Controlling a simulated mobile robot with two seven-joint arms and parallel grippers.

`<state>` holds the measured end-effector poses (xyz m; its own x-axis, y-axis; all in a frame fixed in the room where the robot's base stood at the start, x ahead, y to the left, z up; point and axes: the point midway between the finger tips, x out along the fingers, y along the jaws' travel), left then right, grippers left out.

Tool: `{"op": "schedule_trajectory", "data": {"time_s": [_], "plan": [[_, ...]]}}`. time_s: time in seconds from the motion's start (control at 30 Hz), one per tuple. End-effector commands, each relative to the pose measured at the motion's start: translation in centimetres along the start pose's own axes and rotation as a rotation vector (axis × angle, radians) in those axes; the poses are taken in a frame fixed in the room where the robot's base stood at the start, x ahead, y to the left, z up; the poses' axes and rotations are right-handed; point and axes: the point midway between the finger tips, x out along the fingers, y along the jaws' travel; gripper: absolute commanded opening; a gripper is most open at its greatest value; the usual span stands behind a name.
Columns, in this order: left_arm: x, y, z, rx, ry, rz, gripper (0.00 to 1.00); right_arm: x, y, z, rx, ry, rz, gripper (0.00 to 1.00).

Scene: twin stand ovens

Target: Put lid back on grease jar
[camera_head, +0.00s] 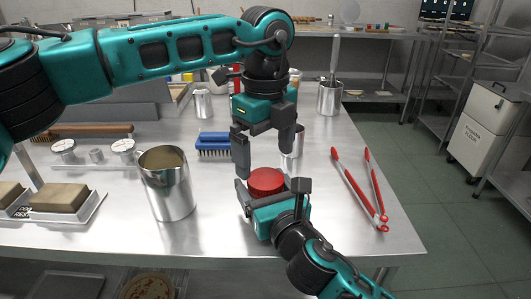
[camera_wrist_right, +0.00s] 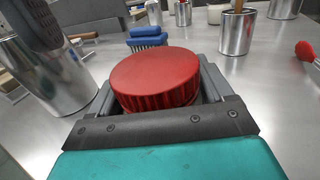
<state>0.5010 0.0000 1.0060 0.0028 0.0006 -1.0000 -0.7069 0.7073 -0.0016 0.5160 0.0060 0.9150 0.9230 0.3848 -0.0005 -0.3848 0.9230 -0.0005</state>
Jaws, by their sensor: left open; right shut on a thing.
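A round red lid (camera_head: 266,181) with ribbed sides sits between the fingers of my right gripper (camera_head: 272,188), top facing up. It also shows in the right wrist view (camera_wrist_right: 155,78), above the level of the fingers (camera_wrist_right: 156,90). Most of what is under the lid is hidden by the gripper, so I cannot see the jar's body or whether the lid is fully seated. My right gripper is shut on the red-topped piece. My left gripper (camera_head: 264,156) points down just above the lid, fingers apart and empty.
An open metal can (camera_head: 170,190) stands left of the grippers. A blue brush (camera_head: 214,144) and a small metal cup (camera_head: 293,145) are behind. Red-handled tongs (camera_head: 352,185) lie to the right. The table's front strip is mostly clear.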

Motion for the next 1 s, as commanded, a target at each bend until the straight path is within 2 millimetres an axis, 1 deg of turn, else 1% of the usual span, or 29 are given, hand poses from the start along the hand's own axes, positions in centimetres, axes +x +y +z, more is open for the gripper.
{"op": "schedule_trajectory", "data": {"time_s": [0.23, 0.37, 0.47, 0.7, 0.8, 0.9, 1.0], "plan": [[0.0, 0.0, 0.0, -0.001, 0.0, 0.0, 1.0, 0.0, 0.0, -0.1, 0.0, 0.001, -0.001, 0.0], [-1.0, -0.1, 0.0, -0.001, -0.001, -0.002, 1.0, 0.0, 0.0, 0.0, 0.0, 0.001, -0.001, 0.0], [-2.8, -0.1, 0.0, -0.001, 0.0, -0.004, 1.0, 0.0, 0.0, 0.0, 0.0, 0.001, -0.001, 0.0], [-8.0, -0.1, 0.0, -0.001, -0.002, -0.004, 1.0, 0.0, 0.0, -0.1, 0.0, 0.001, -0.001, 0.0], [-9.7, 0.0, 0.0, -0.002, 0.0, -0.003, 1.0, 0.0, 0.0, -0.1, 0.0, 0.001, -0.001, 0.0], [-11.0, 0.0, 0.0, -0.001, -0.001, -0.002, 1.0, 0.0, 0.0, -0.1, 0.0, 0.001, -0.001, 0.0], [-11.7, 0.0, 0.0, -0.001, -0.001, -0.001, 1.0, 0.0, 0.0, -0.1, 0.0, 0.001, -0.001, 0.0]]}}
